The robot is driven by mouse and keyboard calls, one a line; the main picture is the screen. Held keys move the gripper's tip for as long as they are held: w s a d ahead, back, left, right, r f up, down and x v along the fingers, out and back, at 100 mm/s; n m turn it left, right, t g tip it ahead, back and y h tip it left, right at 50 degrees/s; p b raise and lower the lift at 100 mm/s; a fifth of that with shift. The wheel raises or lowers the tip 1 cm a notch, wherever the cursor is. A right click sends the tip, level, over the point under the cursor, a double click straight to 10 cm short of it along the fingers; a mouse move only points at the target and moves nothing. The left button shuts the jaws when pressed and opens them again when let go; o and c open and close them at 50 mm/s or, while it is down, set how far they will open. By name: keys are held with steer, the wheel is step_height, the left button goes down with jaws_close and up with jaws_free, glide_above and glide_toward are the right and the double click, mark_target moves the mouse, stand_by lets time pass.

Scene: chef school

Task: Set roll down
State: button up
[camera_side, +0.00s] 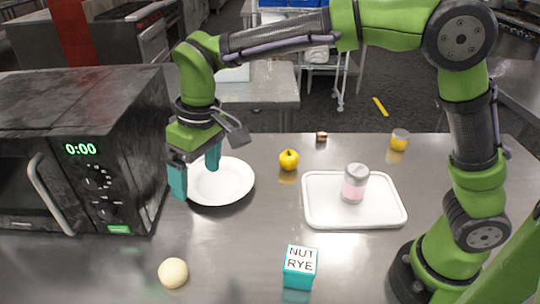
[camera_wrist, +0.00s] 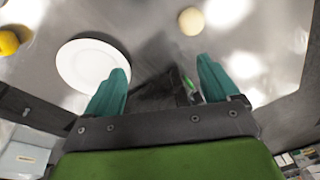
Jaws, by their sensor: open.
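The roll (camera_side: 173,273) is a pale round ball lying on the metal counter at the front left in the side view. It also shows near the top of the wrist view (camera_wrist: 191,21). My gripper (camera_side: 194,178) is open and empty, with teal fingers spread apart. In the side view it hangs between the microwave and the white plate (camera_side: 236,183), overlapping the plate's left edge. In the wrist view my gripper (camera_wrist: 161,84) has nothing between its fingers, and the roll is well apart from them. The plate (camera_wrist: 92,64) looks empty, though my gripper hides part of it in the side view.
A black microwave (camera_side: 75,150) stands close at left. A yellow apple (camera_side: 289,160) sits behind the plate's right. A white tray (camera_side: 325,213) holds a can (camera_side: 355,183). A teal box (camera_side: 300,267) marked NUT RYE stands at front. The counter between roll and box is clear.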

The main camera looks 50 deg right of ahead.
steer(key=s+d+r+m+t+y, duration=0.1)
steer(key=s+d+r+m, duration=0.15)
steer(key=d, duration=0.35)
steer(key=s+d+r+m+t, duration=0.1)
steer(key=s+d+r+t, duration=0.2)
steer(key=d, duration=0.4)
steer(key=s+d+f+m+t, duration=0.1)
steer(key=s+d+m, duration=0.3)
steer(key=s+d, duration=0.5)
steer(key=shift+s+d+f+t, duration=0.15)
steer(key=shift+s+f+t, duration=0.1)
steer(key=shift+s+t, duration=0.5)
